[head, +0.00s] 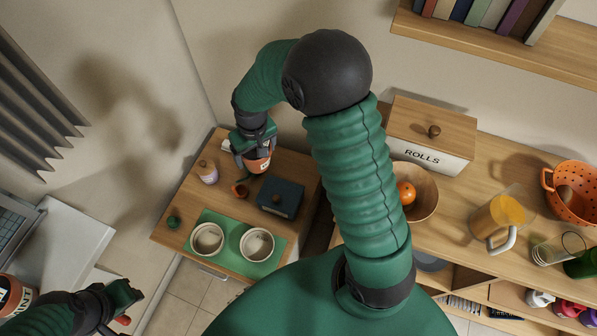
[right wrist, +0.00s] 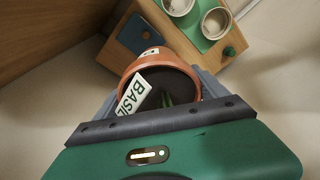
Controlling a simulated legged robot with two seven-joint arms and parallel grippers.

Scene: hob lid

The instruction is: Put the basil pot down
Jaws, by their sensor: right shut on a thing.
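The basil pot (head: 259,164) is a terracotta pot with dark soil and a white label. In the right wrist view the label reads BASIL, and the pot (right wrist: 183,68) sits between my fingers. My right gripper (head: 254,150) is shut on it, at the back of the small wooden cabinet top (head: 227,191). I cannot tell whether the pot's base touches the wood. My left gripper (head: 122,306) is at the lower left, away from the cabinet, and its jaw opening is unclear.
Two white bowls (head: 207,239) (head: 257,244) stand on a green mat (head: 232,263). A ROLLS box (head: 431,137) stands on the right counter.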

